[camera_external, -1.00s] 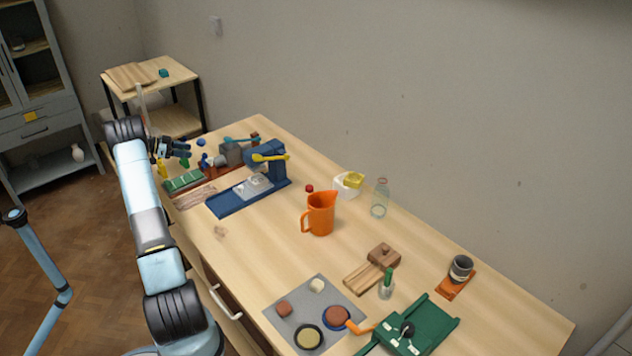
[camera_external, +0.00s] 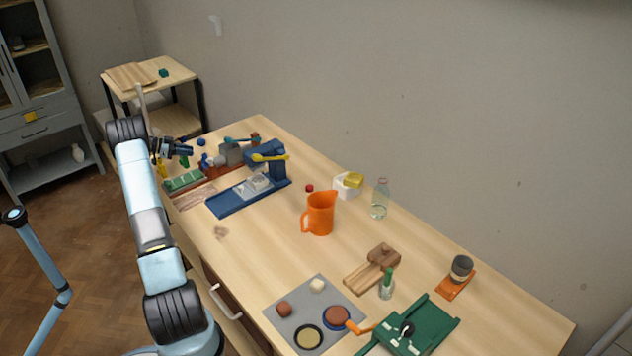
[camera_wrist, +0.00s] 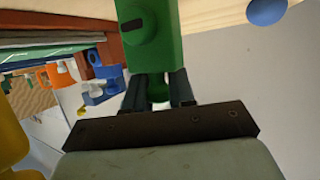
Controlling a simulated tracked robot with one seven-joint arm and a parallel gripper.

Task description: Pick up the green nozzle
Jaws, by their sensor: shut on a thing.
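The green nozzle (camera_wrist: 150,45) fills the top middle of the wrist view, with a dark slot in its side. My gripper (camera_wrist: 156,88) is shut on it, with one dark finger on each side. In the external view my gripper (camera_external: 184,148) is at the far left end of the workbench. The green nozzle (camera_external: 184,161) shows there as a small green patch just below the fingers. I cannot tell whether it is clear of the surface under it.
A yellow piece (camera_external: 161,170) stands close by, and a blue ball (camera_external: 201,142) lies behind. A green slatted block (camera_external: 184,180) and a blue press-like device (camera_external: 248,190) are nearby. An orange jug (camera_external: 320,214) stands mid-bench.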

